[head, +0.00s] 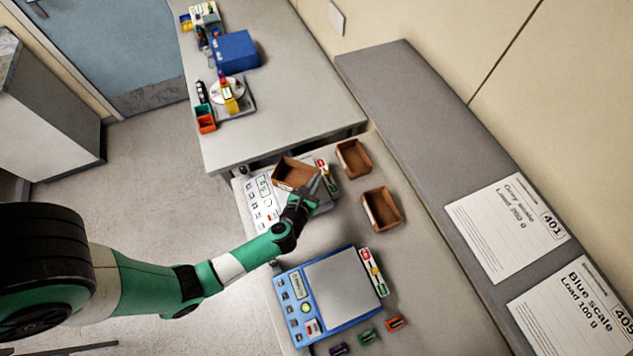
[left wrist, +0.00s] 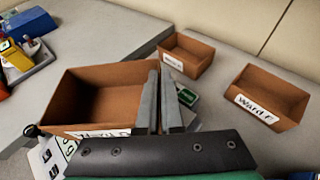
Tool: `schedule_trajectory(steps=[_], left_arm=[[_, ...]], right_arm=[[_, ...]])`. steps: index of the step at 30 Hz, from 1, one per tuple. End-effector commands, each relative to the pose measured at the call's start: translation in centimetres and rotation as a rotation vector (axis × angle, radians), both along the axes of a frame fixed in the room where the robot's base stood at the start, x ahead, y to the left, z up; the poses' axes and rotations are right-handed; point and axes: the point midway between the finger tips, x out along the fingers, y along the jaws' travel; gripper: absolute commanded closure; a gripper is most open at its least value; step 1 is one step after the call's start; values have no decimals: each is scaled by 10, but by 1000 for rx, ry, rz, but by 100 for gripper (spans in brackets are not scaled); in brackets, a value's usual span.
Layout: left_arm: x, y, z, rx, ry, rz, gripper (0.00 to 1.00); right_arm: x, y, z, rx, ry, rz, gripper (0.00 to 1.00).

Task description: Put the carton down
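A brown open-topped carton (head: 296,172) is at the grey scale (head: 262,203), over its back part. In the left wrist view the carton (left wrist: 95,85) looks empty, and its label is partly hidden by my gripper. My left gripper (head: 317,186) is at the carton's right wall. In the left wrist view its two fingers (left wrist: 162,95) are close together, one on each side of that wall, pinching it. I cannot tell whether the carton's bottom touches the scale. My right gripper is in neither view.
Two other brown cartons (head: 354,158) (head: 381,209) stand to the right on the bench. A blue scale (head: 335,287) stands nearer, with coloured weights beside it. A second table (head: 290,100) behind holds a blue box (head: 236,51). Bench between the scales is bare.

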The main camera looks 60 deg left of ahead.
Motion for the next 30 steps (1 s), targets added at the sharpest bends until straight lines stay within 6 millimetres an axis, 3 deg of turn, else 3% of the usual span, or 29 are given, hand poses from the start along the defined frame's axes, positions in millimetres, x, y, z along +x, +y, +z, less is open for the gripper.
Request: schedule_trajectory(steps=[5,12,23,28,30], left_arm=[[3,2,-4,1,0,-1,100],[6,5,-40,1,1,-2,100],[5,5,-42,1,0,-1,100],[5,5,-41,1,1,0,68],[5,5,-41,1,1,0,67]], right_arm=[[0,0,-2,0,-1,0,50],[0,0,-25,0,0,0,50],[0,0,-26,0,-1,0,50],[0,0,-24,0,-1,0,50],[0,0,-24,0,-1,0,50]])
